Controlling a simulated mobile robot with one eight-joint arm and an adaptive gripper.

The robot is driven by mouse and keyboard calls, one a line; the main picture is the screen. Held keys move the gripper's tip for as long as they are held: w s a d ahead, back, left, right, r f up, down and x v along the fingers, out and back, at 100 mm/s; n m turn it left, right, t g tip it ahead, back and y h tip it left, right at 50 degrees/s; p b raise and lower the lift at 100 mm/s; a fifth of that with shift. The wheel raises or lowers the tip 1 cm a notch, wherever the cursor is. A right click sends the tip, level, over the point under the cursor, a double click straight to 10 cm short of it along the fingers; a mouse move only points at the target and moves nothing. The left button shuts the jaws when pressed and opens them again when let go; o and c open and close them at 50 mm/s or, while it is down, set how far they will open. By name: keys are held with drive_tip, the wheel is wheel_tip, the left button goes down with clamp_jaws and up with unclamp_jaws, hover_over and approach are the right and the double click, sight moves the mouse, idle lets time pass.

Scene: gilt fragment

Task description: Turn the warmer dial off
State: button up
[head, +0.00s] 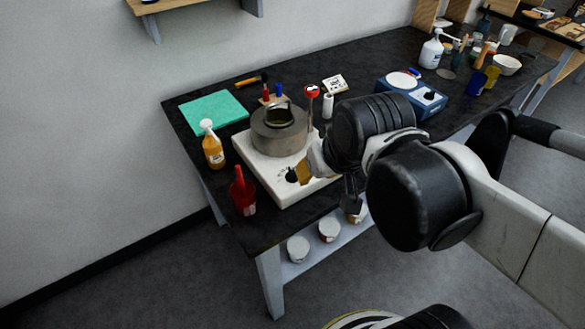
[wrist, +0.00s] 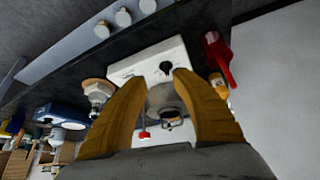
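The warmer (head: 258,168) is a white box on the near left part of the dark workbench, with a round grey pot (head: 279,135) on top. Its dark dial (head: 291,175) is on the near face, partly beside my gripper in the head view. In the wrist view, which looks upside down, the dial (wrist: 166,67) shows on the white face (wrist: 128,68) between my fingertips. My gripper (wrist: 160,76) has two yellow-brown fingers spread apart with nothing between them. It also shows in the head view (head: 303,172), close to the dial; I cannot tell if it touches. The dial's setting is too small to read.
A green mat (head: 212,110) lies behind. A blue scale (head: 412,95) stands to the right. White tubs (head: 298,248) sit on the lower shelf below the bench's front edge.

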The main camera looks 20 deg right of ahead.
drive_tip(key=w+r+g+p, duration=0.2)
drive_tip(key=w+g+p, duration=0.1)
drive_tip(key=w, duration=0.3)
drive_tip(key=g+p, duration=0.3)
hover_over(293, 171)
wheel_tip(293, 171, down, 3)
wheel_tip(293, 171, down, 11)
drive_tip(key=b, duration=0.3)
drive_tip(key=shift+b, duration=0.3)
clamp_jaws()
